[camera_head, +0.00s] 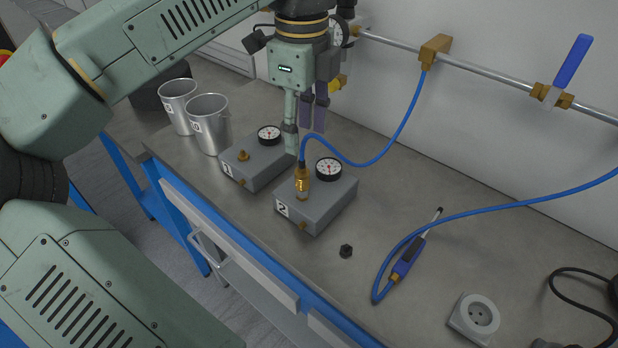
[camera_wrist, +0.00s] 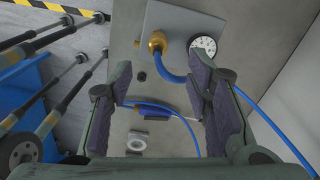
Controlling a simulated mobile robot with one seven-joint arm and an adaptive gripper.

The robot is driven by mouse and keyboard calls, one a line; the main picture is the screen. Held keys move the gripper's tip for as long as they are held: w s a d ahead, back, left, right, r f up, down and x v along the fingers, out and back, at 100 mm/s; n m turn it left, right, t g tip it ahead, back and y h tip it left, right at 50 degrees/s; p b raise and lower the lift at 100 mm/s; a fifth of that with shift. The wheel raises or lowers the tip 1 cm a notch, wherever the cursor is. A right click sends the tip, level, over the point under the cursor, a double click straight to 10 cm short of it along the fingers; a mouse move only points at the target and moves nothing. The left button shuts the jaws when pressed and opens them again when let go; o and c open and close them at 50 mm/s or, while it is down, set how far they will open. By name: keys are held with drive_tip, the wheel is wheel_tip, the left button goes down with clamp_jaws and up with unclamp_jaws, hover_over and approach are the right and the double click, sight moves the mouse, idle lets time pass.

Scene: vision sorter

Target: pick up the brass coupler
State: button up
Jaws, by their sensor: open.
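The brass coupler (camera_head: 302,183) is a gold fitting on the end of a blue hose. It stands upright on top of grey box 2 (camera_head: 318,210), beside a round gauge. In the wrist view the brass coupler (camera_wrist: 157,44) shows near the top, on the grey box's edge, with the hose curving from it. My gripper (camera_head: 306,130) is open and empty, fingers pointing down, above and behind the boxes. In the wrist view my gripper (camera_wrist: 160,85) has its purple-padded fingers wide apart, and the coupler lies beyond their tips, not between them.
Grey box 1 (camera_head: 257,168) with its gauge stands left of box 2. Two metal cups (camera_head: 210,125) stand farther left. A black nut (camera_head: 346,251), a blue hose tool (camera_head: 408,258) and a socket (camera_head: 475,317) lie on the bench. The blue hose (camera_head: 400,130) hangs from a wall pipe.

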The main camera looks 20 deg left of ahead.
sight(303, 168)
wheel_tip(303, 168, down, 5)
drive_tip(key=b, duration=0.2)
drive_tip(key=shift+f+b, duration=0.15)
drive_tip(key=shift+b, duration=0.2)
wheel_tip(303, 168, down, 5)
drive_tip(key=shift+s+f+b, duration=0.1)
drive_tip(key=shift+s+b, duration=0.05)
drive_tip(key=shift+b, duration=1.1)
clamp_jaws()
